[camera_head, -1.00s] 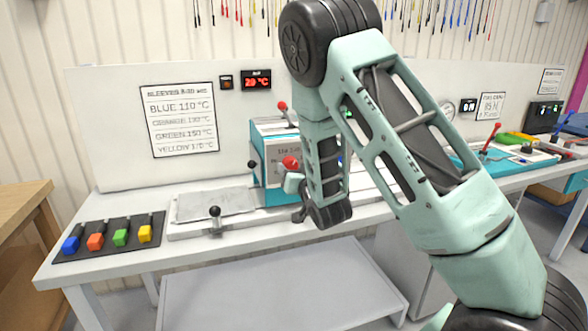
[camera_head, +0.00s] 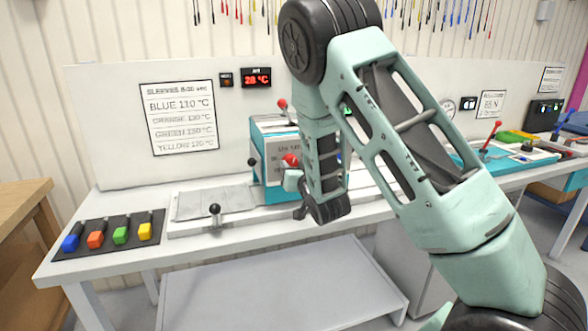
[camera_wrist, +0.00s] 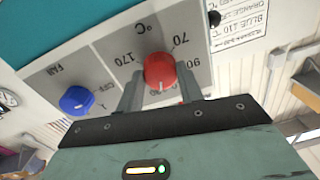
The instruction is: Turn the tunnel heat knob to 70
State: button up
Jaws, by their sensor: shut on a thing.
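The red heat knob (camera_wrist: 160,72) sits on a grey panel marked °C, seen upside down in the wrist view. My gripper (camera_wrist: 159,80) is shut on it, one finger on each side. The knob's white mark points toward the bottom of the picture, toward my gripper. The 70 is at the knob's upper right, 90 at its right and 170 at its left. My gripper hides the lower part of the scale. In the head view the teal machine (camera_head: 272,150) is partly behind my arm.
A blue fan knob (camera_wrist: 77,100) is left of the red one in the wrist view. A red-digit display (camera_head: 257,78) reads about 28 °C. A black-knobbed lever (camera_head: 215,210) stands at the bench front, right of several coloured-handled tools (camera_head: 120,235).

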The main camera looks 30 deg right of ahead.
jog(key=n+b, duration=0.2)
jog(key=n, duration=0.2)
jog(key=n+b, duration=0.1)
jog(key=n, duration=0.2)
jog(key=shift+n, duration=0.3)
jog(key=n, duration=0.3)
jog(key=shift+n+b, duration=0.3)
jog(key=shift+b, duration=0.05)
jog(key=n, duration=0.7)
jog(key=shift+r+p, duration=0.1)
jog(key=shift+p, duration=0.2)
jog(key=n+p, duration=0.1)
jog(key=n, duration=0.2)
jog(key=shift+a+g+h, duration=0.1)
jog(key=shift+g+h, duration=0.2)
jog(key=shift+h, duration=0.1)
jog(key=n+p, duration=0.1)
jog(key=n, duration=0.2)
jog(key=shift+n, duration=0.4)
jog(key=shift+n+p, duration=0.35)
jog(key=shift+n, duration=1.25)
